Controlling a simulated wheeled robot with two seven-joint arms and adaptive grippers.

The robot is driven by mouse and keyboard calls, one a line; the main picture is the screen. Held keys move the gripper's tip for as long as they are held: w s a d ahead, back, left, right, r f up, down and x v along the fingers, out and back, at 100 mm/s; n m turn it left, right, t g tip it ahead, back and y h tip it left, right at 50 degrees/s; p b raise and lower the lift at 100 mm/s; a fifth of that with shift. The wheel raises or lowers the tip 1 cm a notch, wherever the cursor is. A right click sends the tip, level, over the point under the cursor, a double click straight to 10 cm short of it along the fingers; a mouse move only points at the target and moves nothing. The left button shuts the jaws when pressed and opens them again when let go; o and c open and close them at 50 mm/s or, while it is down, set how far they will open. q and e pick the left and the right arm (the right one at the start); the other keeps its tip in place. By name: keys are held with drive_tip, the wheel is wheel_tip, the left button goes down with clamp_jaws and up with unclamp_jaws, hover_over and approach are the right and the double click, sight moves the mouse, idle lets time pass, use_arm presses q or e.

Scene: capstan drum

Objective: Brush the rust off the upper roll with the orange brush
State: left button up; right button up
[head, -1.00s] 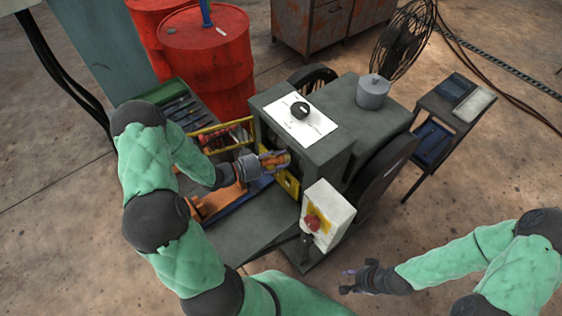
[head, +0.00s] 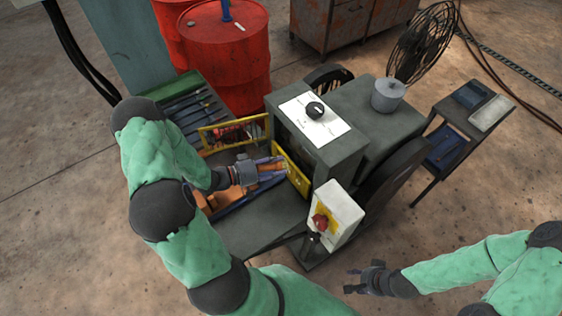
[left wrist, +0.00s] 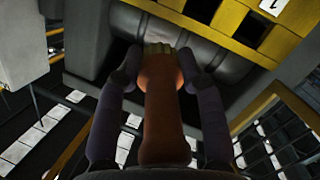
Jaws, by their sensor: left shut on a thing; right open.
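The orange brush (left wrist: 160,100) is held lengthwise between the two fingers of my left gripper (left wrist: 160,85), bristles pointing away from it. The pale bristles (left wrist: 158,48) are at or very near a dark grey roll (left wrist: 208,66) beneath a yellow guard; I cannot tell whether they touch. I cannot tell whether this is the upper roll, and little rust is discernible. In the head view my left gripper (head: 268,171) is in front of the machine's yellow-framed opening, and the rolls are hidden there. My right gripper (head: 364,280) is open and empty, away from the machine.
The grey machine (head: 345,160) has a yellow guard (head: 291,168) and a white box with a red button (head: 320,223) close to my left arm. A yellow-framed rack (head: 235,133) and a green tool tray (head: 180,100) stand to the left. Red drums (head: 228,55) are behind.

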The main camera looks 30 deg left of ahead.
use_arm(q)
drive_tip(key=shift+s+a, duration=0.1)
drive_tip(key=shift+s, duration=0.05)
drive_tip(key=shift+s+a+p, duration=0.15)
drive_tip(key=shift+s+a, duration=0.1)
drive_tip(key=shift+s, duration=0.4)
drive_tip(key=shift+s+a+p, duration=0.15)
drive_tip(key=shift+s+a, duration=0.1)
drive_tip(key=shift+s, duration=0.4)
drive_tip(key=shift+w, duration=0.15)
drive_tip(key=w+d, duration=0.3)
drive_tip(key=w, duration=0.3)
drive_tip(key=shift+w, duration=0.35)
drive_tip(key=shift+w+d, duration=0.2)
drive_tip(key=shift+w, duration=0.5)
idle(0.6)
drive_tip(key=shift+s+d+p, duration=0.2)
drive_tip(key=shift+s+d, duration=0.1)
drive_tip(key=shift+d, duration=0.35)
drive_tip(key=shift+s+d+p, duration=0.15)
drive_tip(key=shift+s+d, duration=0.1)
drive_tip(key=shift+d, duration=0.35)
drive_tip(key=shift+s+d+p, duration=0.2)
drive_tip(key=shift+s+d, duration=0.1)
drive_tip(key=shift+d, duration=0.35)
drive_tip(key=shift+a, duration=0.1)
